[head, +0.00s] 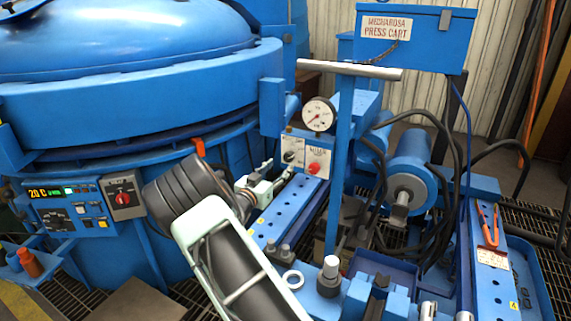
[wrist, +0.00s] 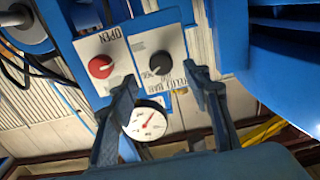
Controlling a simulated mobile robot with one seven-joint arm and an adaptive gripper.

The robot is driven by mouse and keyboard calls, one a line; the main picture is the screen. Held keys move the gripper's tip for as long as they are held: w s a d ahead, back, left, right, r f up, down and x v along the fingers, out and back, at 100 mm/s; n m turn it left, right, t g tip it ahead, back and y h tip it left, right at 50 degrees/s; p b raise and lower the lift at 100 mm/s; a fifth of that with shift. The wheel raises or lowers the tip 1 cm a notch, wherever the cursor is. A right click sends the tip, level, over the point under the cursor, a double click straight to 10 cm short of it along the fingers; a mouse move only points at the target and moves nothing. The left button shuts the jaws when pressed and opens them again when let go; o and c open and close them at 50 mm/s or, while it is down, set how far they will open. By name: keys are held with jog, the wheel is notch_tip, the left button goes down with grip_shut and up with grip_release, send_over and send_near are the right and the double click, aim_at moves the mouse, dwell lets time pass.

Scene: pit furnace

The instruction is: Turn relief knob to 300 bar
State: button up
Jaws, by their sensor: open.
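The relief knob appears to be the black knob (wrist: 160,64) on a white plate with a partly readable "BAR" label. It also shows in the head view (head: 289,156), left of a red knob (head: 313,168). My gripper (wrist: 161,76) is open, with its two fingers spread to either side of the black knob in the wrist view. No contact with the knob shows, and the remaining distance is hard to judge. In the head view my gripper (head: 268,183) is just below and left of the knob plates. The knob's exact setting is too small to read.
A round pressure gauge (head: 319,114) stands above the knob plates; it also shows near the left finger in the wrist view (wrist: 147,120). A blue upright post with a T-handle (head: 350,70) stands right of the plates. The blue furnace (head: 130,90) fills the left.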

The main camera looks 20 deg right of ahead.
aim_at(287, 159)
jog(key=shift+b+x, duration=0.35)
jog(key=shift+x, duration=2.45)
jog(key=c, duration=1.2)
